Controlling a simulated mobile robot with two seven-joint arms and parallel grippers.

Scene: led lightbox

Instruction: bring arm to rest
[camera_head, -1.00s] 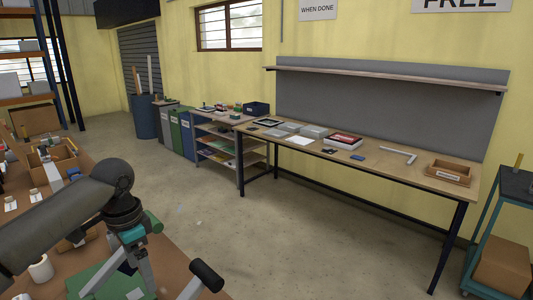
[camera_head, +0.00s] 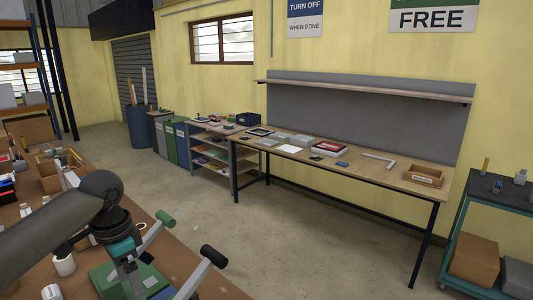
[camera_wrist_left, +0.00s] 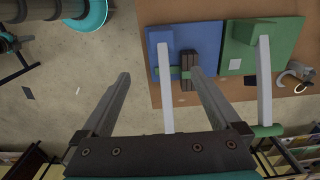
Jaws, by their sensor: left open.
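My left arm (camera_head: 50,225) comes in from the left in the head view, over the brown bench (camera_head: 190,270). In the left wrist view, my left gripper (camera_wrist_left: 158,74) has its two fingers spread wide with nothing held between them. A pale lever arm (camera_wrist_left: 166,90) on a blue plate (camera_wrist_left: 156,45) shows between the fingers, but contact cannot be told. A green plate (camera_wrist_left: 283,38) with a second lever lies beside it. In the head view, one lever has a green handle (camera_head: 165,218) and the other a black handle (camera_head: 213,256). My right gripper is not in view.
Bare floor (camera_head: 275,235) lies between the brown bench and a long wooden table (camera_head: 340,165) along the wall. A trolley (camera_head: 490,200) stands at the right edge. A wooden box (camera_head: 45,175) and a white roll (camera_head: 64,265) are on my bench.

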